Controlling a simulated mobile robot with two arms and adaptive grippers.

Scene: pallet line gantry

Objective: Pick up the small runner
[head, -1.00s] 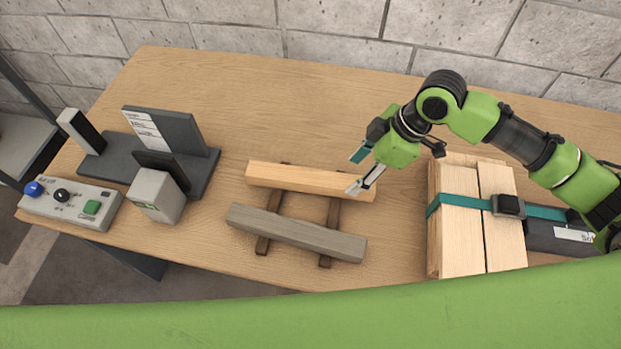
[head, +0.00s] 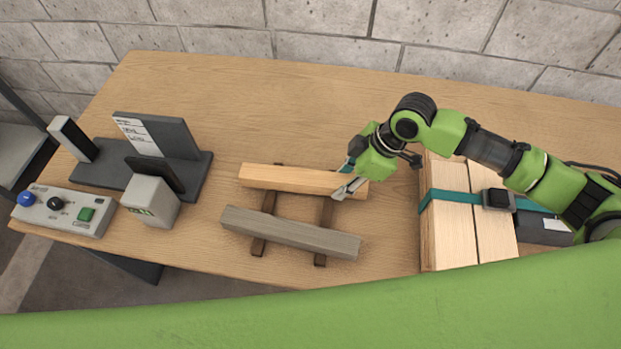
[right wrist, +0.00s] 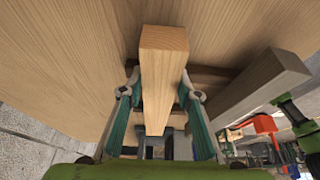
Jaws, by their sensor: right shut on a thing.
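A pale wooden runner (head: 285,178) lies across two dark cross strips (head: 325,214) near the middle of the table. My right gripper (head: 347,184) is shut on it near its right end, with a finger on each side. In the right wrist view, the pale runner (right wrist: 160,80) passes between the two teal-padded fingers (right wrist: 158,105). I see no clear gap between the runner and the strips. A grey runner (head: 290,233) lies on the strips in front of it, free of the gripper. My left gripper is not in view.
A strapped stack of pale boards (head: 450,240) stands at the right, near my right arm. At the left are a button box (head: 65,211), a small grey box (head: 150,200) and a dark stand (head: 185,150). The table behind the runners is clear.

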